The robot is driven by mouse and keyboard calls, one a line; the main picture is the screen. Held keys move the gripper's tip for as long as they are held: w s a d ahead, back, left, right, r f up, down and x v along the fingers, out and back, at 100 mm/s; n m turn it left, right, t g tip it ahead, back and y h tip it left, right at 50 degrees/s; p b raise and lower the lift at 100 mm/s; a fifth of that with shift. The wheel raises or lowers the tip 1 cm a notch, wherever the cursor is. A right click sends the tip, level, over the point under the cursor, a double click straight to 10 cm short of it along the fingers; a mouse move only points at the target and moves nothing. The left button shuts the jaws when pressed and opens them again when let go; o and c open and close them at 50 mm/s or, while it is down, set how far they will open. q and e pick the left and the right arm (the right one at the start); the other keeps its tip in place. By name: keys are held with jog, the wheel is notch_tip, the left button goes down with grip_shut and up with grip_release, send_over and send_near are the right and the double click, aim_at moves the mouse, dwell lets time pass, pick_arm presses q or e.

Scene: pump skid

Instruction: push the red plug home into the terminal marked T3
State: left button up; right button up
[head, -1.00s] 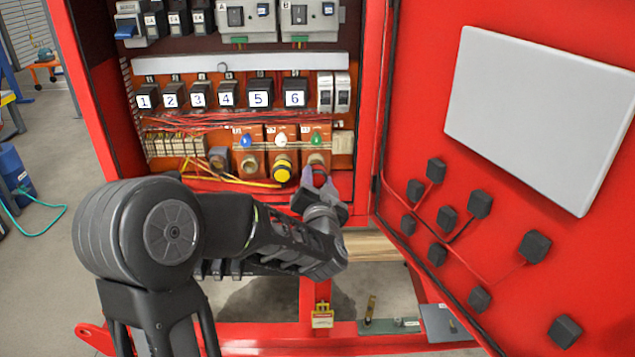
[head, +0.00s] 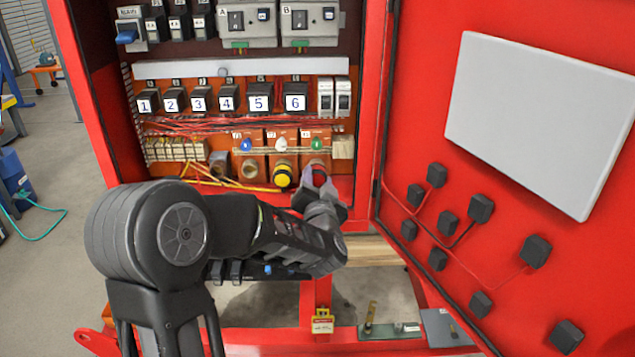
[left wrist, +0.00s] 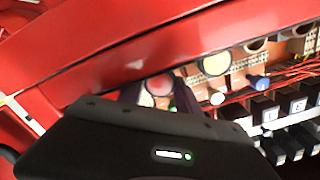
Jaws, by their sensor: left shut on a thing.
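The red plug (head: 319,169) is at the rightmost orange terminal (head: 319,152), under the green lamp (head: 317,143). The terminal's small label is too blurred to read surely. My left gripper (head: 318,182) is shut on the red plug from the front and below. In the left wrist view the red plug (left wrist: 158,86) shows its round end between the two dark fingers. The plug is in line with the socket mouth and hides it; I cannot tell how deep it sits. My right gripper is not in view.
A yellow plug (head: 282,177) sits in the middle terminal, close left of my gripper. The left terminal's socket (head: 249,170) is empty. Red and yellow wires (head: 220,182) run nearby. The open red door (head: 420,110) with black boxes stands close on the right.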

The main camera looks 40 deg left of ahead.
pick_arm(q)
jog(key=shift+w+a, duration=0.15)
jog(key=o, duration=1.4)
jog(key=shift+s+d, duration=0.4)
jog(key=shift+s, duration=0.05)
jog(key=b+v, duration=0.1)
jog(key=v, duration=0.5)
jog(key=shift+s+d+b, duration=0.2)
jog(key=shift+s+b, duration=0.1)
jog(key=shift+b, duration=0.05)
